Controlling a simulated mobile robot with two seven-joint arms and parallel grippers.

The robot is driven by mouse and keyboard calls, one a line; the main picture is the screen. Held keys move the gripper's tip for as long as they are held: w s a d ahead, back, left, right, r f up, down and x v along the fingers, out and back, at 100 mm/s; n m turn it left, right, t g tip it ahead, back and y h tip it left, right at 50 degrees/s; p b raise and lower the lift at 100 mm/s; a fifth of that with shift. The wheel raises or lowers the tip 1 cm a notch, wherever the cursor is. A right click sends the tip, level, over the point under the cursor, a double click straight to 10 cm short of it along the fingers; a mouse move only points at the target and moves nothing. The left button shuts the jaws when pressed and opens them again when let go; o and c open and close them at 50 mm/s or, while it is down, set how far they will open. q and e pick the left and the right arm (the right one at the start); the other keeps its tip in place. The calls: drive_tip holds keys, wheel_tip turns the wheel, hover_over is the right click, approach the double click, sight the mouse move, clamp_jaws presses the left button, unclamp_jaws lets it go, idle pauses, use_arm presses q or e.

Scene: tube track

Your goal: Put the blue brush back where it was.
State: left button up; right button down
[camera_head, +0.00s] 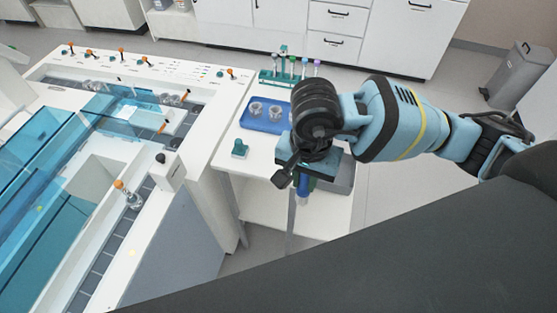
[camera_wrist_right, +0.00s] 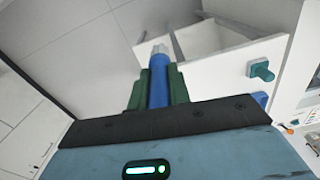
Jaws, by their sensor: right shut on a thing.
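The blue brush (camera_wrist_right: 158,82) is between the two green fingers of my right gripper (camera_wrist_right: 158,90) in the right wrist view, with its pale tip sticking out beyond them. In the head view the brush (camera_head: 303,190) shows as a blue piece pointing down below my right gripper (camera_head: 303,180), over the small white table. The gripper is shut on it. A green rack (camera_head: 268,77) stands at the far end of that table, with several upright, colour-topped items in it; my wrist stands in front of part of the table. My left gripper is not in view.
A blue tray (camera_head: 250,125) with several small cups lies on the white table (camera_head: 228,160). A small teal block (camera_head: 239,149) stands near its left edge. A grey open bin (camera_head: 343,180) is partly hidden behind my gripper. A large machine with a blue clear cover (camera_head: 45,160) fills the left.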

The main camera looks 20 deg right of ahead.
drive_tip(key=shift+a+f+m, duration=0.3)
drive_tip(key=shift+a+m, duration=0.2)
drive_tip(key=shift+m, duration=0.3)
drive_tip(key=w+f, duration=0.1)
drive_tip(key=w, duration=1.5)
drive_tip(key=shift+d+f, duration=0.2)
drive_tip(key=shift+d, duration=0.15)
drive_tip(key=shift+f, duration=0.1)
drive_tip(key=shift+f, duration=1.7)
drive_tip(key=shift+f, duration=0.15)
drive_tip(key=c, duration=1.7)
unclamp_jaws()
drive_tip(key=o, duration=0.4)
